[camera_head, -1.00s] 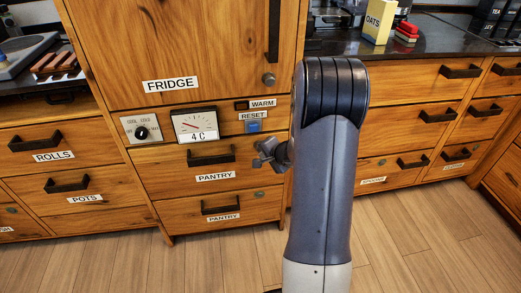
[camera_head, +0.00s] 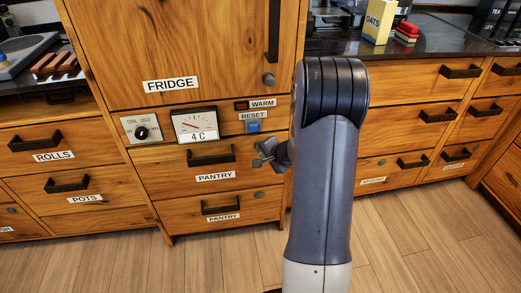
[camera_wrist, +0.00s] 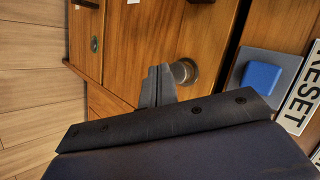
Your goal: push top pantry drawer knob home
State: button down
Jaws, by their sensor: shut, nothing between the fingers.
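The top pantry drawer (camera_head: 165,179) is under the fridge panel, with a black handle and a PANTRY label. Its round metal knob (camera_wrist: 185,71) shows in the wrist view, standing out from the wooden drawer front. My gripper (camera_head: 261,156) is at the right end of this drawer in the head view and hides the knob there. In the wrist view my gripper (camera_wrist: 157,72) is shut and empty, its fingertips right beside the knob. I cannot tell whether they touch it.
The blue RESET button (camera_wrist: 261,77) is close to the knob in the wrist view. The lower pantry drawer (camera_head: 180,214) has its own small knob (camera_wrist: 95,44). A temperature gauge (camera_head: 196,124) and the fridge door (camera_head: 185,45) are above. The floor in front is clear.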

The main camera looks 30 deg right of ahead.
dwell(0.4)
jog(key=shift+w+d, duration=0.15)
jog(key=shift+w, duration=0.25)
jog(key=shift+w+d, duration=0.2)
jog(key=shift+w, duration=0.45)
jog(key=shift+w+d, duration=0.2)
jog(key=shift+w, duration=0.45)
dwell(1.1)
jog(key=shift+s+a+b, duration=0.3)
jog(key=shift+s+b, duration=0.55)
jog(key=shift+s+a+b, duration=0.25)
jog(key=shift+s+b, duration=0.6)
